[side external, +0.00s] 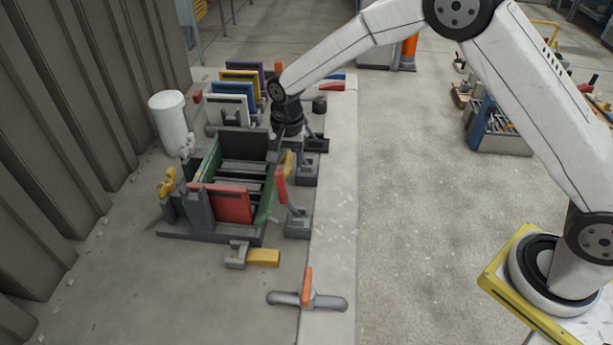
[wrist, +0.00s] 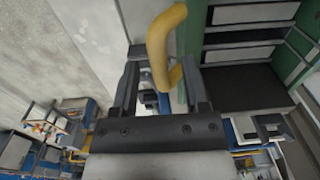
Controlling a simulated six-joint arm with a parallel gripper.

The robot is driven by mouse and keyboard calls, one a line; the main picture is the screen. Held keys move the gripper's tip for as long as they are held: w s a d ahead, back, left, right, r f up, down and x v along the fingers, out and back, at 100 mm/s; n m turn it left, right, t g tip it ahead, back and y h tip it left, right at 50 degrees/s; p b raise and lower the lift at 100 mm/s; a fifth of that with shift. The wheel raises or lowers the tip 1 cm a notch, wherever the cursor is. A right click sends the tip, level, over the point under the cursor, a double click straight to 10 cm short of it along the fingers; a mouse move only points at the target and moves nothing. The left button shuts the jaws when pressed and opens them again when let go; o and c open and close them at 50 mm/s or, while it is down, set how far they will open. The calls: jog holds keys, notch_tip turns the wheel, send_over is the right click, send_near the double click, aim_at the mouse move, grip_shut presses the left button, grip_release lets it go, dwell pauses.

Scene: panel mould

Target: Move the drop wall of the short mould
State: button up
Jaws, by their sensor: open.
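The mould is a dark grey frame with green side walls, a red front panel (side external: 232,205) and dark slats inside. I cannot tell for certain which wall is the drop wall. A green wall (side external: 267,200) runs along its right side, with a yellow handle (side external: 289,162) near its far end. My gripper (side external: 279,150) is low over that far right corner, close to the handle. In the wrist view, my gripper (wrist: 163,78) is open and the bent yellow handle (wrist: 166,42) lies between or just beyond its fingers. Contact cannot be told.
A red-handled clamp (side external: 281,186) stands right of the mould. Coloured panels (side external: 240,88) stand in a rack behind. A white cylinder (side external: 170,122) is at the left. A yellow-ended tool (side external: 262,257) and an orange-handled tool (side external: 307,292) lie in front.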

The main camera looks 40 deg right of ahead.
grip_shut()
dwell(1.3)
